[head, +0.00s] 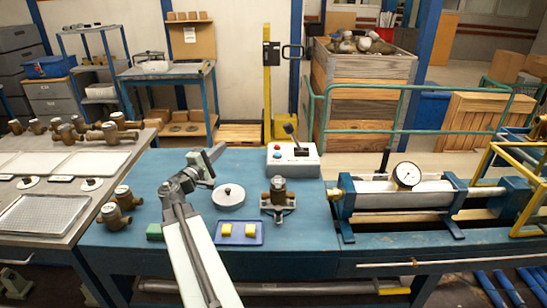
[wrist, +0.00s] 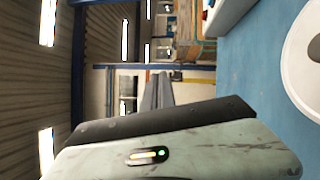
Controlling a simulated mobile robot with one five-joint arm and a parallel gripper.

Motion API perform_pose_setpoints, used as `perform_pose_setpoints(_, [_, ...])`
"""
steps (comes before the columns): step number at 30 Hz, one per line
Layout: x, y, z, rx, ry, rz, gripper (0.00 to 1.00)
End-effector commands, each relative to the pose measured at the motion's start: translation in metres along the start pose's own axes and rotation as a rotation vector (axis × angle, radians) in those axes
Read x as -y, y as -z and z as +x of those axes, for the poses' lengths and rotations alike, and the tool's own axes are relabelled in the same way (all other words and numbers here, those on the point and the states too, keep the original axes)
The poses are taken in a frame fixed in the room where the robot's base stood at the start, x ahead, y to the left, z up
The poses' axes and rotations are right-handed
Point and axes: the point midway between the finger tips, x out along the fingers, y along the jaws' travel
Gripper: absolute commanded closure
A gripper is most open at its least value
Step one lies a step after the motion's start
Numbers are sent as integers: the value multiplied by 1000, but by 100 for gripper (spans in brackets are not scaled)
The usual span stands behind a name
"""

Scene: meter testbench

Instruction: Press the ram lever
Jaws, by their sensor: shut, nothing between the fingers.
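A white control box (head: 292,160) stands at the back of the blue bench. In the wrist view, which is turned sideways, the shut fingers (wrist: 165,77) show at the middle. Part of the box (wrist: 228,16) shows there at the upper right, but its lever is not visible.
A round white lid (head: 229,196), a brass meter on a stand (head: 278,196) and a blue tray with yellow blocks (head: 238,241) are near my arm. Brass meters (head: 127,197) stand left. A cylinder with a gauge (head: 407,176) is right.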

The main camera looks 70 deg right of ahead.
Motion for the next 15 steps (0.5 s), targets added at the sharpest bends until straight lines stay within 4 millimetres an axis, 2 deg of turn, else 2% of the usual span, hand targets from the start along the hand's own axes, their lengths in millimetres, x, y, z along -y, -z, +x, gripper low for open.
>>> perform_pose_setpoints(1, [30,-24,21,52,-9,-22,100])
perform_pose_setpoints(3, [42,-50,41,99,-13,-40,100])
perform_pose_setpoints(6, [50,-70,54,132,-9,-47,100])
perform_pose_setpoints(15, [48,-74,57,139,-7,-47,100])
